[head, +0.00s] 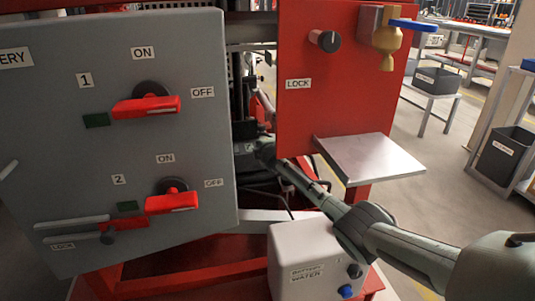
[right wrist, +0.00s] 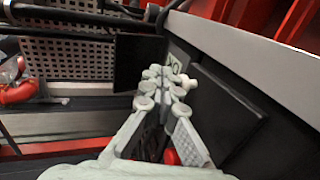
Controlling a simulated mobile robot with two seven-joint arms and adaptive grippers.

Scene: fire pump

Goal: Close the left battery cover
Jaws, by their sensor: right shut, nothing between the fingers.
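My right arm reaches in from the right in the head view, into the gap between the grey and red panels. My right gripper (head: 264,148) is inside that gap, small and partly in shadow. In the right wrist view the right gripper (right wrist: 165,75) has its fingers together and empty. A dark, flat-sided part (right wrist: 225,105) is close on the right of the fingers, and a black upright plate (right wrist: 138,65) stands behind and left of the tips. I cannot tell which of these is the left battery cover, or whether the fingertips touch them. My left gripper is not in view.
The grey panel (head: 60,140) with red switch handles fills the left. The red panel (head: 290,115) with a knob, brass valve (head: 385,42) and metal shelf (head: 370,157) bounds the gap on the right. A white battery water box (head: 300,245) stands below my forearm.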

